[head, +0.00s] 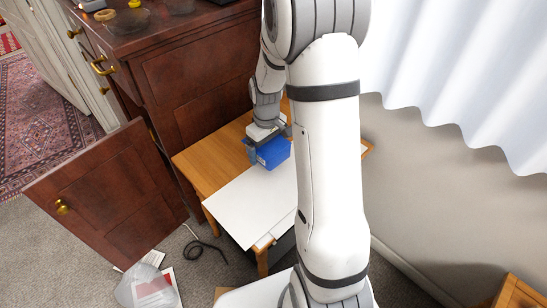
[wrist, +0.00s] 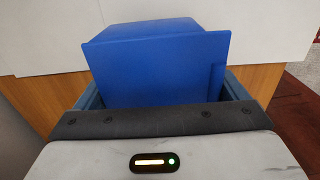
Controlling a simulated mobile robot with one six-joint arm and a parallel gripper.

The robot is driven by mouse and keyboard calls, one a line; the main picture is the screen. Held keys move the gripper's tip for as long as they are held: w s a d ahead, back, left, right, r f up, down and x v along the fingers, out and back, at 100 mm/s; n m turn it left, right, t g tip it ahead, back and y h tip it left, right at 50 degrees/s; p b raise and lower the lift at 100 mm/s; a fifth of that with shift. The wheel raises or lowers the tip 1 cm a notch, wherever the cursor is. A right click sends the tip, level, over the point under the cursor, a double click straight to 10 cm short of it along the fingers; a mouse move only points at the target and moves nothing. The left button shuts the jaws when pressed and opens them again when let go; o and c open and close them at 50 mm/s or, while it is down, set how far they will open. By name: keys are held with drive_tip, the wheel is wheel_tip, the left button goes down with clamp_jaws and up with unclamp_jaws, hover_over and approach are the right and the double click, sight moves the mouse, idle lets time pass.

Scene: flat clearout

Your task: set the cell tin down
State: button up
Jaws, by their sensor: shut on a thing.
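The cell tin appears to be the blue box (head: 272,154), over the small wooden table at the white sheet's far edge. In the wrist view the blue box (wrist: 155,65) fills the middle, with a flat blue face or lid toward the camera. My gripper (head: 266,147) is shut on it from above, and its fingers show at both sides of the box in the wrist view (wrist: 160,92). The box's underside is hidden, so I cannot tell whether it touches the surface.
The wooden table (head: 202,152) bears a white sheet (head: 243,204) across its front part. Bare wood shows to the left. A dark wooden cabinet (head: 200,75) stands close behind, its door (head: 110,185) swung open. A cable (head: 205,247) and papers (head: 152,288) lie on the carpet.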

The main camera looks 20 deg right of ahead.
drive_tip(key=shift+f+b, duration=0.45)
drive_tip(key=shift+f, duration=1.85)
drive_tip(key=shift+f, duration=0.1)
drive_tip(key=o, duration=0.9)
drive_tip(key=shift+f, duration=0.15)
drive_tip(key=shift+o, duration=0.7)
